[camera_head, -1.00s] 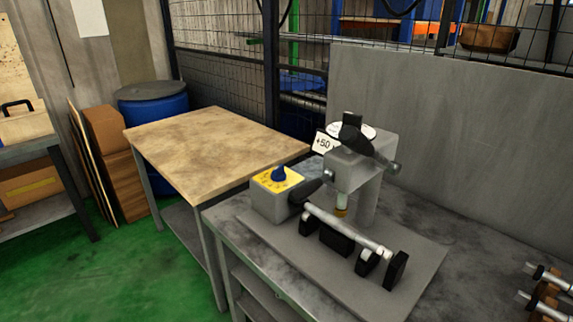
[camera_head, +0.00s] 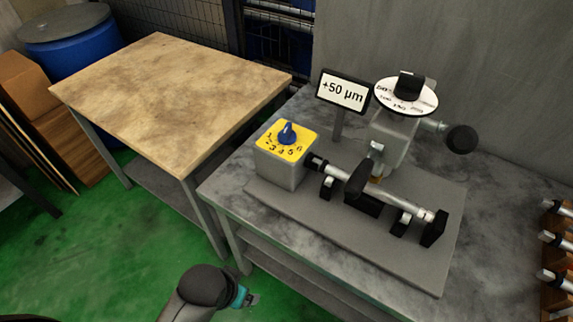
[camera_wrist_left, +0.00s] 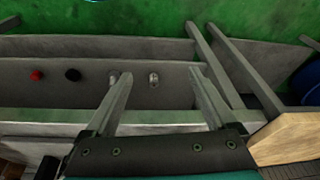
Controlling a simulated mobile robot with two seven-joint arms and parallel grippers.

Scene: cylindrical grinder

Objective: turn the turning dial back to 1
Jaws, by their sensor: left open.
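The turning dial is a blue knob (camera_head: 287,133) on a yellow face (camera_head: 293,148) marked with black digits. The face tops a grey box (camera_head: 281,173) at the left end of the grinder. The exact digit the knob points at is too small to tell. My left gripper (camera_head: 250,298) is low in the head view, in front of and below the bench, well apart from the dial. In the left wrist view, its two fingers (camera_wrist_left: 160,74) are spread with nothing between them. The dial is not identifiable in that view. My right gripper is not in view.
The grinder's base plate (camera_head: 423,270) bears a horizontal rod (camera_head: 400,201). A "+50 µm" sign (camera_head: 343,91) and a round white scale (camera_head: 425,98) stand behind. A black ball handle (camera_head: 461,139) sticks out right. The wooden table (camera_head: 165,95) at left is bare.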

